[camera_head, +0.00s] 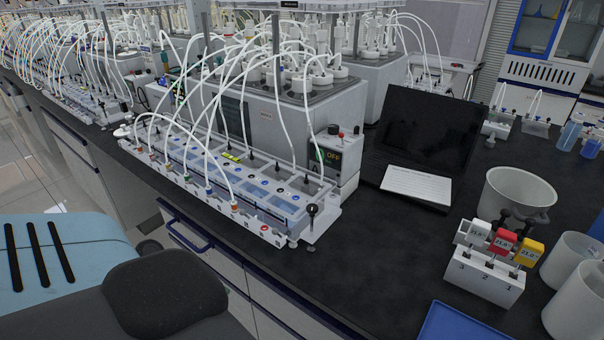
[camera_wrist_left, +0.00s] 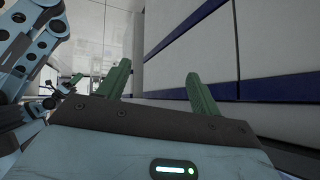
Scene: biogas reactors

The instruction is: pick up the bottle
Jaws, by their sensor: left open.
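In the head view, containers with blue liquid (camera_head: 570,135) stand at the far right of the bench; they are small, and I cannot tell whether one is the task's bottle. Several white-capped vessels (camera_head: 318,75) stand in the reactor bath at the back, with tubes running from them. My left gripper (camera_wrist_left: 157,69) shows only in the left wrist view. Its two green fingers are apart with nothing between them, in front of a pale cabinet front with a dark blue strip. It is away from all of these containers. My right gripper is not seen in either view.
The dark bench (camera_head: 375,270) is clear in front. A laptop (camera_head: 425,140), a white bucket (camera_head: 515,195), a rack with coloured-label holders (camera_head: 490,270), white beakers (camera_head: 580,300) and a blue tray (camera_head: 455,325) stand right. A tubed measuring unit (camera_head: 225,180) lines the front edge.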

